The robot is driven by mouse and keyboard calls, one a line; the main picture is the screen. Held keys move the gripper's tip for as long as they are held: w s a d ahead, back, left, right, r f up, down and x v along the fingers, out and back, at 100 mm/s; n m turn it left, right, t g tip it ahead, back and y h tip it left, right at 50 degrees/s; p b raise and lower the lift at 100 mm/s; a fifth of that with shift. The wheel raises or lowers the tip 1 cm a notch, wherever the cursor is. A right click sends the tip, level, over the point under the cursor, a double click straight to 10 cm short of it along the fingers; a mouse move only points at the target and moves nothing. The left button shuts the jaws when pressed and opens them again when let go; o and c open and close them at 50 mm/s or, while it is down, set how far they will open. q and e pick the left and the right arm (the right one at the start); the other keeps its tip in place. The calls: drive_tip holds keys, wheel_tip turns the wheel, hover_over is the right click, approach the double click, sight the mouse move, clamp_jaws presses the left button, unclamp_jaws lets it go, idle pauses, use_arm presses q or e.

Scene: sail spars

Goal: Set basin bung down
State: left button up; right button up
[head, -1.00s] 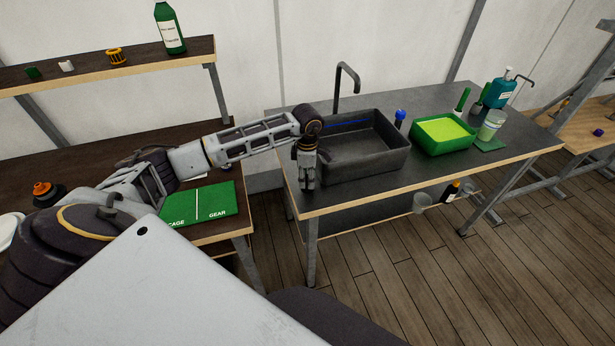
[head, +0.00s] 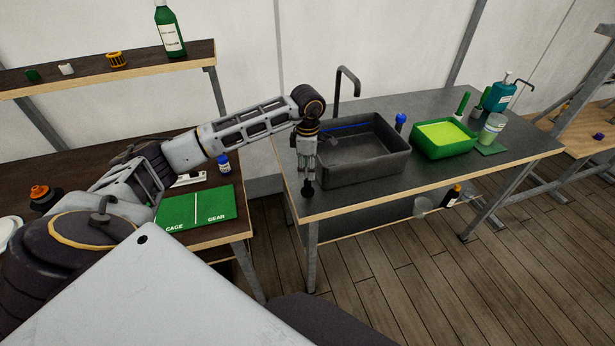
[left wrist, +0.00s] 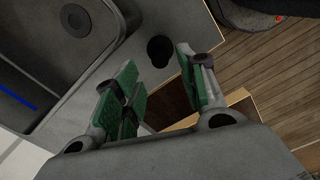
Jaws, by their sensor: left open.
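The basin bung (head: 308,189) is a small black piece on the grey sink table, near its front left corner and left of the basin (head: 350,178). In the left wrist view the bung (left wrist: 160,51) stands on the grey top beside the basin wall. My left gripper (head: 307,173) points down just above the bung in the head view. In the left wrist view its green-padded fingers (left wrist: 158,68) are spread, with nothing between them, and the bung shows apart from them. My right gripper is not in view.
A tap (head: 346,80) rises behind the basin. A blue-topped item (head: 400,121) and a green tub (head: 443,138) stand right of the basin. A green mat (head: 196,208) lies on the left bench. The sink table's front edge is close to the bung.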

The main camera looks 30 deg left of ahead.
sight(307, 180)
use_arm(q)
wheel_tip(307, 180, up, 6)
drive_tip(key=b, duration=0.1)
idle(0.4)
